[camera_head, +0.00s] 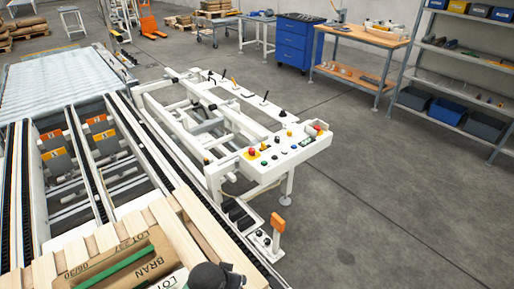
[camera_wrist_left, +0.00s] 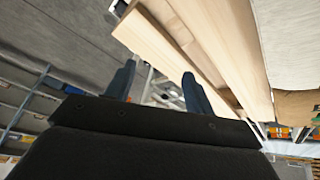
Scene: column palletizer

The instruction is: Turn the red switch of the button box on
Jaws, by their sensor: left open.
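A small pale button box (camera_head: 262,242) stands low beside the conveyor, in the lower middle of the head view. It has dark knobs on top, and an upright orange-red piece (camera_head: 278,224) rises at its right end. I cannot tell from here which part is the red switch or how it is set. My left gripper (camera_wrist_left: 157,76) is open and empty in the wrist view, its two dark fingers apart. A dark part of my left arm shows at the bottom of the head view, nearer than the box. My right gripper is not in view.
A white control panel (camera_head: 285,156) with red, yellow and green buttons stands behind the box. Wooden boards (camera_head: 205,225) and a brown sack (camera_head: 125,265) lie at the lower left, on the conveyor side. The grey floor (camera_head: 390,215) at right is clear.

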